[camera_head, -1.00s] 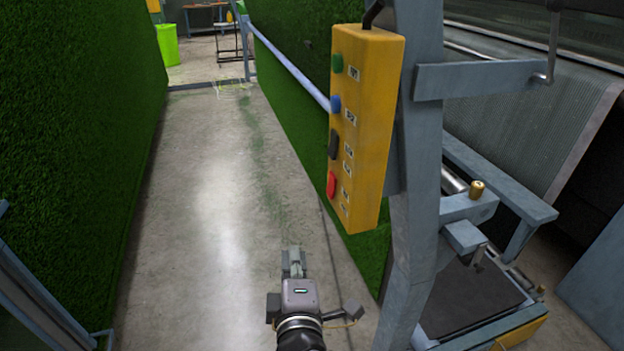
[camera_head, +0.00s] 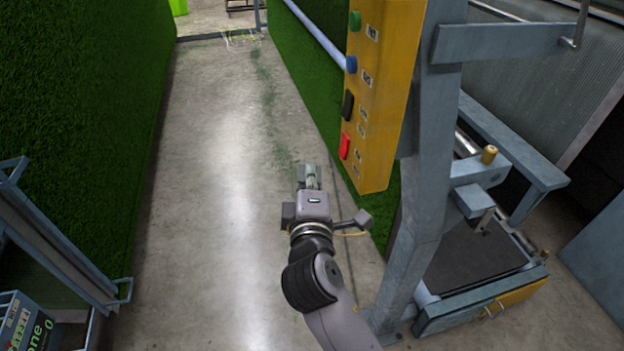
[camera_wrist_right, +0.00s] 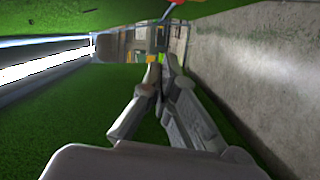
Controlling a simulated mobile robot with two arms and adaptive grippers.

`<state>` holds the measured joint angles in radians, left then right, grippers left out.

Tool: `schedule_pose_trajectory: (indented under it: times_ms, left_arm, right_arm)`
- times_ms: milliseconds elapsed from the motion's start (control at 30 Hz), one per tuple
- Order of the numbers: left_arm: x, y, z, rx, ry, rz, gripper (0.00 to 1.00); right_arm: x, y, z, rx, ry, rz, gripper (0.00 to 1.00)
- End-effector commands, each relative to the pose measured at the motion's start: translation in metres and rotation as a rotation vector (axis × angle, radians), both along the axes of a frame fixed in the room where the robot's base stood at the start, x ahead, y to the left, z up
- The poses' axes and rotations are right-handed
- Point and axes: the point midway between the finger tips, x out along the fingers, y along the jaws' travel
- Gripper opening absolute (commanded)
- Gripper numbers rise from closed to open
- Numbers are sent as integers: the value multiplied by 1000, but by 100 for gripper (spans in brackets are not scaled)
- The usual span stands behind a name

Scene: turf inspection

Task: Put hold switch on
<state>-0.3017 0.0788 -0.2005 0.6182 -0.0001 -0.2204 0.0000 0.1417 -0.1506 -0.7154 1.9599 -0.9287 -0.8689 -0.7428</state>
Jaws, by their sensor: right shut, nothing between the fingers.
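A yellow control box (camera_head: 385,110) hangs on a grey metal post, right of centre in the head view. Its left face carries a green button (camera_head: 355,21), a blue button (camera_head: 351,64), a black switch (camera_head: 347,105) and a red switch (camera_head: 344,146), each with a small label. The labels are too small to read, so I cannot tell which is the hold switch. My right gripper (camera_head: 308,172) is shut and empty, left of the box's lower end and apart from it. Its closed fingers (camera_wrist_right: 158,82) show in the right wrist view. My left gripper is out of view.
The grey post (camera_head: 425,210) and machine frame (camera_head: 520,170) stand right of the box. Turf walls line the left (camera_head: 80,110) and the aisle's right side. A blue-grey rail (camera_head: 310,35) runs behind the box. The concrete aisle floor (camera_head: 215,190) is clear.

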Motion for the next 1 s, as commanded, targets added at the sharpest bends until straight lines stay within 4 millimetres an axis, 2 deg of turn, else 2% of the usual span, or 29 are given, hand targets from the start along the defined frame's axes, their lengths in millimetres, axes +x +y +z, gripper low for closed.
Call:
schedule_pose_trajectory:
  times_ms: [100,200,433,867,1000]
  left_arm:
    - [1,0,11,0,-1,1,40]
    - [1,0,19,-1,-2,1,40]
    - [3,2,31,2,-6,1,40]
    - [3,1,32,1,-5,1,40]
    - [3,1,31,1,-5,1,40]
  right_arm:
    - [27,2,3,-3,-1,0,0]
    - [43,-3,2,-3,1,-2,0]
    - [49,-30,-4,-1,2,-1,0]
    - [51,-35,-7,-1,1,1,0]
    - [54,-46,-13,-124,-37,0,0]
